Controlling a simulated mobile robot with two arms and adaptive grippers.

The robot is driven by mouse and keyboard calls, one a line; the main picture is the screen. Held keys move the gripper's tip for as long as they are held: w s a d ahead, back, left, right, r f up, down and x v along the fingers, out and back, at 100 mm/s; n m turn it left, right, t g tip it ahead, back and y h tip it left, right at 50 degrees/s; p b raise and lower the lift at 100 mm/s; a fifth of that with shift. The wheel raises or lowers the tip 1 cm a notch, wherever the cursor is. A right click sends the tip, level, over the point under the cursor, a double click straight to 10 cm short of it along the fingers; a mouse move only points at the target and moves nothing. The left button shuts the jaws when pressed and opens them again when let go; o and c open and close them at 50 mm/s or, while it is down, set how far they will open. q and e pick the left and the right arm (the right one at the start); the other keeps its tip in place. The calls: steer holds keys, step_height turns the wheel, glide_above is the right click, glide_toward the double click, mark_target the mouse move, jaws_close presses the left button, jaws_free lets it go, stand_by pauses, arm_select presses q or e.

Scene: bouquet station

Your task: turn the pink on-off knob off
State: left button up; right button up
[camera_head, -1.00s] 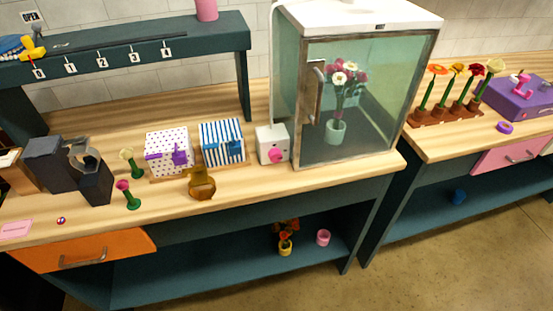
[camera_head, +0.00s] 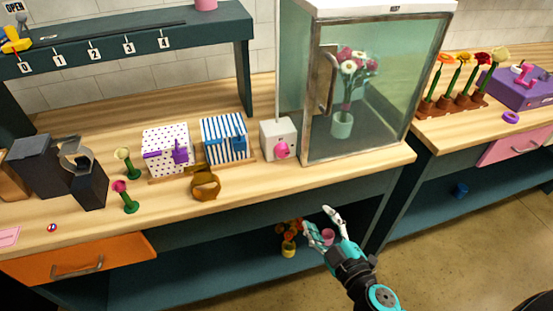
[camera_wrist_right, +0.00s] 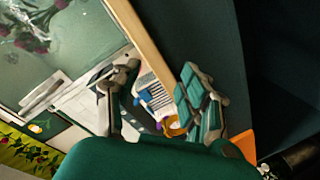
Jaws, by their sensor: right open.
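The pink knob (camera_head: 281,150) is on the front of a small white box (camera_head: 270,133), which stands on the wooden counter just left of the glass cabinet. My right gripper (camera_head: 318,218) is in front of the counter edge, below and to the right of the knob, and apart from it. Its fingers are spread and empty. The right wrist view also shows the two parted fingers (camera_wrist_right: 160,95); I cannot make out the knob clearly there. My left gripper is not in view.
The glass cabinet (camera_head: 318,155) holds a vase of flowers. Left of the white box are a striped box (camera_head: 224,140), a dotted box (camera_head: 165,140) and a brown ring-shaped object (camera_head: 205,186). The counter's front edge lies between my right gripper and the knob.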

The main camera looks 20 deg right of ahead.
step_height(320, 180, up, 6)
steer(key=a+r+t, duration=0.1)
steer(key=a, duration=0.1)
steer(key=p, duration=0.5)
glide_toward(283, 154)
steer(key=shift+n+y, duration=0.4)
steer(key=w, duration=0.7)
steer(key=shift+w+a, duration=0.25)
steer(key=shift+a, duration=0.05)
steer(key=shift+w+a+f, duration=0.1)
steer(key=shift+w, duration=0.4)
steer(key=c, duration=0.9)
